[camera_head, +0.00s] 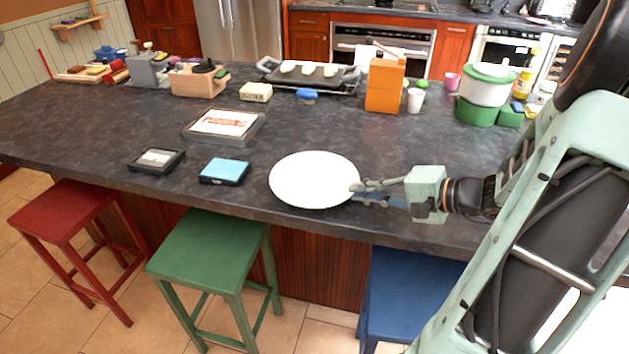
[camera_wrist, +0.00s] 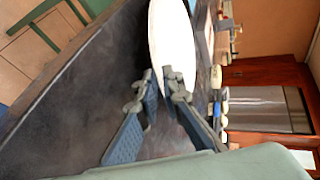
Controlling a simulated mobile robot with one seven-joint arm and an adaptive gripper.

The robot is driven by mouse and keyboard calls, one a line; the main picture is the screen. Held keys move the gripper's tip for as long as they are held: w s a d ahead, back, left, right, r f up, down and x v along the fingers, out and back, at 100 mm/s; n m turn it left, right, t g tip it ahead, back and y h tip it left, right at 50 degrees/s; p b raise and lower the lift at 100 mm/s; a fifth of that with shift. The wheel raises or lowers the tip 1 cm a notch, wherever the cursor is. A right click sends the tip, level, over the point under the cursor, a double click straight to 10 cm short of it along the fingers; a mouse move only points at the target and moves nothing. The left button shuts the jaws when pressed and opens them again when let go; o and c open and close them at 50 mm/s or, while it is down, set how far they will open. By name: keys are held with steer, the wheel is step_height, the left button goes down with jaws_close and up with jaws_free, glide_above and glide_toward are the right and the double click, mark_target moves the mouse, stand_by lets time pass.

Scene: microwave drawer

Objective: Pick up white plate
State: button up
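The white plate (camera_head: 314,180) lies on the dark countertop near its front edge. It is round and empty. In the wrist view the plate (camera_wrist: 172,35) shows at the top, and its near rim reaches the fingertips. My gripper (camera_head: 358,190) comes in low from the right, at the plate's right rim. In the wrist view my gripper (camera_wrist: 161,84) has its two fingers apart, with a gap between the tips. The right finger overlaps the rim in that view. I cannot tell whether either finger touches the plate.
A blue-topped box (camera_head: 224,170) and a dark small device (camera_head: 156,161) lie left of the plate. A framed tray (camera_head: 190,132) and an orange box (camera_head: 385,85) stand behind. Green (camera_head: 208,250) and blue (camera_head: 405,290) stools stand in front. Counter behind the plate is clear.

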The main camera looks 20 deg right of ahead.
steer(key=shift+x, duration=1.15)
jaws_close()
steer(key=shift+r, duration=0.1)
